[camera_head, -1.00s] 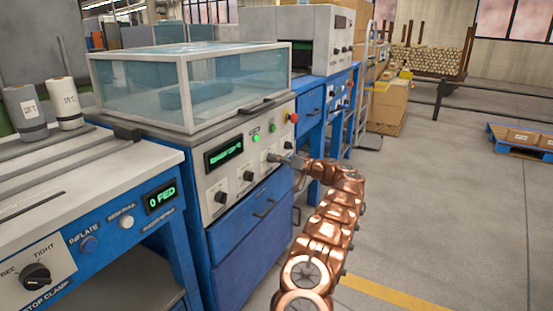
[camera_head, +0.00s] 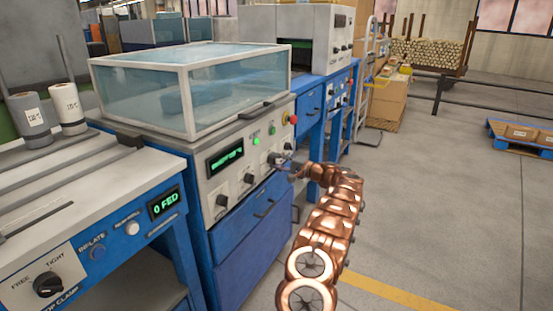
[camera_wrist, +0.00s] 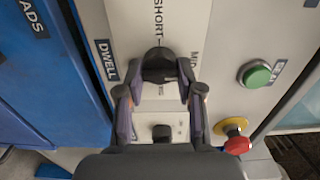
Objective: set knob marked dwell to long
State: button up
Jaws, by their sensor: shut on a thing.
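The black dwell knob (camera_wrist: 158,60) shows in the wrist view, on a pale panel beside a dark plate reading DWELL (camera_wrist: 106,60). The word SHORT (camera_wrist: 158,18) is printed above it, and a partly covered word beginning "MI" lies to its right. My gripper (camera_wrist: 160,76) is shut on the knob, one finger on each side. The knob's pointer and the LONG mark cannot be made out. In the head view my gripper (camera_head: 284,162) is at the right end of the blue machine's control panel (camera_head: 232,177) and hides the knob.
A green button (camera_wrist: 257,76) and a red stop button (camera_wrist: 237,143) sit right of my gripper in the wrist view. Other black knobs (camera_head: 249,178) line the panel. A clear cover (camera_head: 190,85) tops the machine. Open floor (camera_head: 440,200) lies to the right.

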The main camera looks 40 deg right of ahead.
jog(key=shift+s+a+f+m+p, duration=0.1)
jog(key=shift+m+p, duration=1.6)
jog(key=shift+m, duration=2.8)
jog(key=shift+a+f+m+p, duration=0.1)
jog(key=shift+m+p, duration=1.55)
jog(key=shift+m, duration=2.85)
jog(key=o, duration=1.2)
jog(key=shift+c, duration=0.2)
jog(key=v, duration=1.2)
